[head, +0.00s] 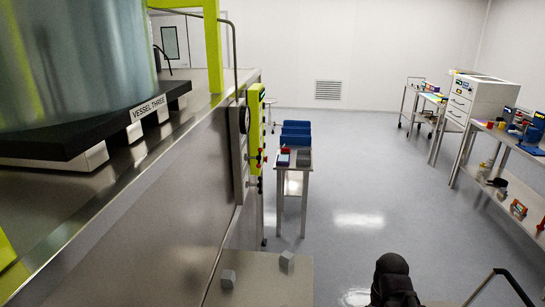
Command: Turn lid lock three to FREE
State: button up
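A large glassy vessel (80,60) fills the upper left, standing on a black base with the label "VESSEL THREE" (148,108). No lid lock can be made out, and no FREE marking is readable. A grey panel with a yellow-green plate (255,120) is seen nearly edge-on at the end of the steel cabinet (180,210). Small red and dark parts (262,160) stick out from it, too small to identify. My gripper is not in view; a black rounded part, probably of my arm, shows at the bottom right of centre.
A steel platform (265,285) with two small grey blocks lies at the cabinet's foot. Behind it stands a narrow table (293,190) with blue bins. Workbenches (500,150) and a white drawer cabinet (480,98) line the right. The floor (355,175) between is clear.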

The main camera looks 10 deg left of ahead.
aim_at(259, 158)
jog(key=z, duration=0.75)
jog(key=k, duration=0.7)
jog(key=u, duration=0.95)
jog(key=i, duration=1.2)
